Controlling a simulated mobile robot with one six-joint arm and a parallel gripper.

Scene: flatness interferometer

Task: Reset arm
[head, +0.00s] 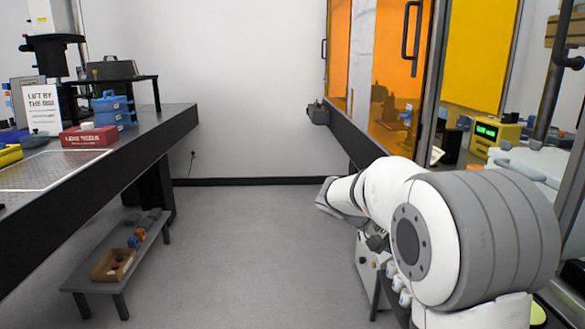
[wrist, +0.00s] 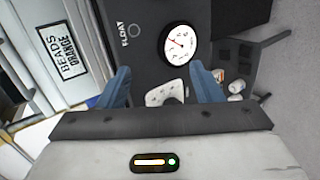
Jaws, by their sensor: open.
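My gripper (wrist: 160,88) shows in the wrist view with its two blue fingers spread apart and nothing between them. Beyond the fingers is a dark panel (wrist: 145,60) marked "FLOAT", with a round white dial gauge (wrist: 178,44) on it. A pale piece with holes (wrist: 165,93) shows between the fingers, farther off. In the head view my white and grey arm is bent at the lower right, and its far end reaches toward the middle. The fingers cannot be made out there.
A long dark bench (head: 150,142) with a red box (head: 88,136) and blue cases (head: 112,108) runs along the left. A low grey shelf (head: 75,280) stands below it. Orange-panelled doors (head: 398,85) are at the right. The middle floor (head: 235,250) is clear.

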